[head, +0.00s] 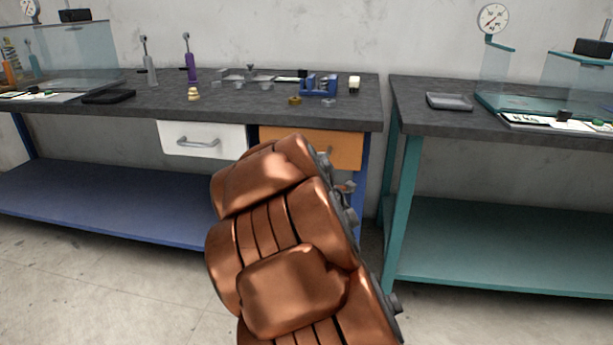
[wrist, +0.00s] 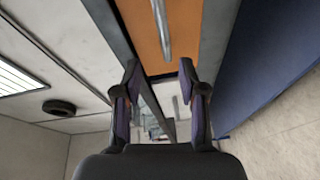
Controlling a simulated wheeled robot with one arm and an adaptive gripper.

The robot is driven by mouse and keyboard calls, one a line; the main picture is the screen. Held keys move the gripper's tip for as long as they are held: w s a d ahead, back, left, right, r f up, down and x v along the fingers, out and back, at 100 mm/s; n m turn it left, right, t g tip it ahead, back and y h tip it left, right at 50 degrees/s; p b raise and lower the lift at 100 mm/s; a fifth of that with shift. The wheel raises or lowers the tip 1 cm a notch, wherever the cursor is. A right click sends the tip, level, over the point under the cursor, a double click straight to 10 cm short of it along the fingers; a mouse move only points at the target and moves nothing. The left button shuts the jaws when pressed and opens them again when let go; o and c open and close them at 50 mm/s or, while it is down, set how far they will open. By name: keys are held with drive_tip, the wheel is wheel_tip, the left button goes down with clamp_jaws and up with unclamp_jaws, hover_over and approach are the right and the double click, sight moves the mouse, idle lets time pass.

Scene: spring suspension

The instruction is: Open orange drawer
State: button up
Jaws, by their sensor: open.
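The orange drawer (head: 343,148) is under the right end of the dark worktop and looks shut. My copper arm covers its lower left part in the head view. In the wrist view the orange drawer front (wrist: 183,35) is at the top, with its grey bar handle (wrist: 161,28) running up the picture. My gripper (wrist: 159,72) is open and empty in the wrist view. The handle's lower end lies just beyond the gap between the fingertips, with no contact visible. In the head view my gripper is mostly hidden behind the arm.
A white drawer (head: 202,139) with a grey handle is left of the orange one. The blue bench's lower shelf (head: 110,200) is bare. A teal bench (head: 500,235) stands to the right. Small parts and a blue fixture (head: 318,86) sit on the worktop.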

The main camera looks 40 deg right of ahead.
drive_tip(key=shift+w+d+f+n+t+b, duration=0.2)
drive_tip(key=shift+w+d+n+t+b, duration=0.35)
drive_tip(key=shift+w+d, duration=0.55)
drive_tip(key=shift+w+d+f+n+t+b, duration=0.15)
drive_tip(key=shift+w+d+n+t+b, duration=0.4)
drive_tip(key=shift+w+d, duration=0.5)
drive_tip(key=shift+w+d+f+n+t+b, duration=0.2)
drive_tip(key=shift+w+d+n+t+b, duration=0.35)
drive_tip(key=shift+w+d, duration=0.55)
clamp_jaws()
